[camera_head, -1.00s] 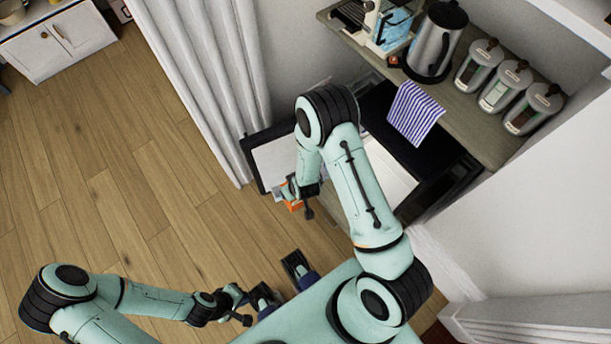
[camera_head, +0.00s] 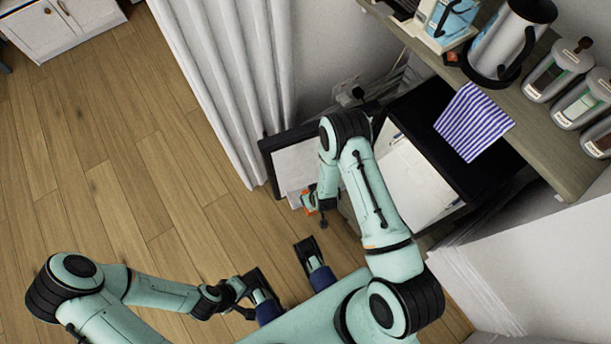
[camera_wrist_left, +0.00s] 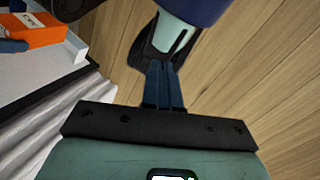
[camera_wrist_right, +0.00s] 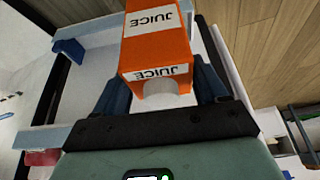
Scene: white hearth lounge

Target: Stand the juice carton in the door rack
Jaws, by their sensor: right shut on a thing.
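The orange juice carton (camera_wrist_right: 158,48) with white JUICE labels is held between the blue fingers of my right gripper (camera_wrist_right: 160,85). In the head view the carton (camera_head: 309,203) is a small orange patch beside the open fridge door (camera_head: 268,160). It also shows in the left wrist view (camera_wrist_left: 35,32), over the door's pale inner side. In the right wrist view the door rack's pale bars (camera_wrist_right: 40,137) lie left of and beneath the carton; contact cannot be told. My left gripper (camera_wrist_left: 162,68) has its fingers together, empty, above the wood floor.
The small black fridge (camera_head: 408,125) stands open under a counter, with a striped cloth (camera_head: 472,122) over its top. A kettle (camera_head: 505,45) and several jars stand on the counter. A white curtain (camera_head: 235,90) hangs behind the door. The wood floor at left is clear.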

